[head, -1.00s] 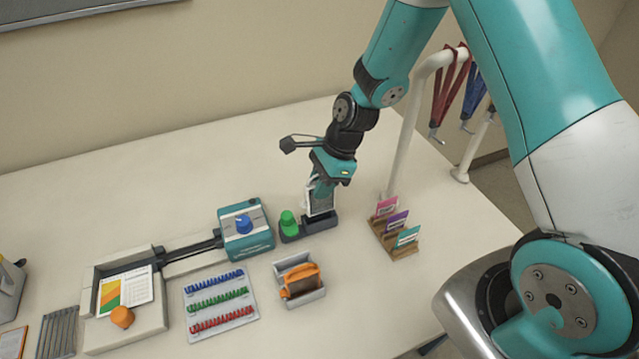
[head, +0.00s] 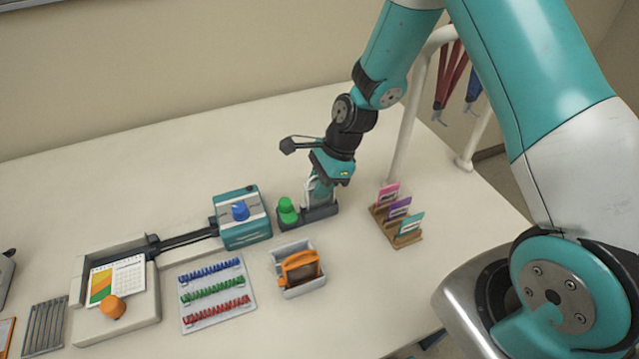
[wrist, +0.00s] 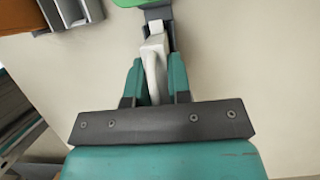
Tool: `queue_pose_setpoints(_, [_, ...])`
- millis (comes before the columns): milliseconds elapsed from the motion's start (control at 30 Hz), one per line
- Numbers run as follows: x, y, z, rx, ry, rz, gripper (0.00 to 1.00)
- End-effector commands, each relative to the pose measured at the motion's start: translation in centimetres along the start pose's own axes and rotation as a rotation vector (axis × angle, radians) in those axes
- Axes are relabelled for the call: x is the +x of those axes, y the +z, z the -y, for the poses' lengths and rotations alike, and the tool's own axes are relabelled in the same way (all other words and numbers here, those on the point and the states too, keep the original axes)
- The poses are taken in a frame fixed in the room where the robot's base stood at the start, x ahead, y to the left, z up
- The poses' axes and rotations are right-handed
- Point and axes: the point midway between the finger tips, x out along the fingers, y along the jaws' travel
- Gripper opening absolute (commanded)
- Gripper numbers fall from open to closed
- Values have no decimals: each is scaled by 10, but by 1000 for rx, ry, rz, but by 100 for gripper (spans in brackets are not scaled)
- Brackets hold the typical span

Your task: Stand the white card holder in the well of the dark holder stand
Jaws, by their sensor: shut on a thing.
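The dark holder stand (head: 322,213) lies on the table, with a green knob (head: 287,211) at its left end. My gripper (head: 319,192) points down just above the stand's right part. It is shut on the white card holder (head: 307,187), of which only a pale edge shows beside the fingers. In the wrist view the white card holder (wrist: 154,62) sits between the teal fingers, with part of the dark stand beyond it. The holder's lower end is at the stand; the fingers hide whether it is seated in the well.
A teal machine with a blue knob (head: 240,218) stands close left of the stand. A grey tray with an orange-handled thing (head: 300,272) is in front. A wooden rack with coloured cards (head: 397,225) is to the right, near a white post (head: 409,130). The table behind is clear.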

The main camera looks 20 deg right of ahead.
Motion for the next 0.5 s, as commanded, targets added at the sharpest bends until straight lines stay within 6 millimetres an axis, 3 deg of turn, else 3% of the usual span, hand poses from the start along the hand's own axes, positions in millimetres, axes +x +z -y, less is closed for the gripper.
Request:
queue_pose_setpoints(267, [0,0,0,0,0,0,0])
queue_pose_setpoints(300, [0,0,0,0,0,0,21])
queue_pose_setpoints(400, [0,0,0,0,0,0,44])
queue_pose_setpoints(500, [0,0,0,0,0,0,48])
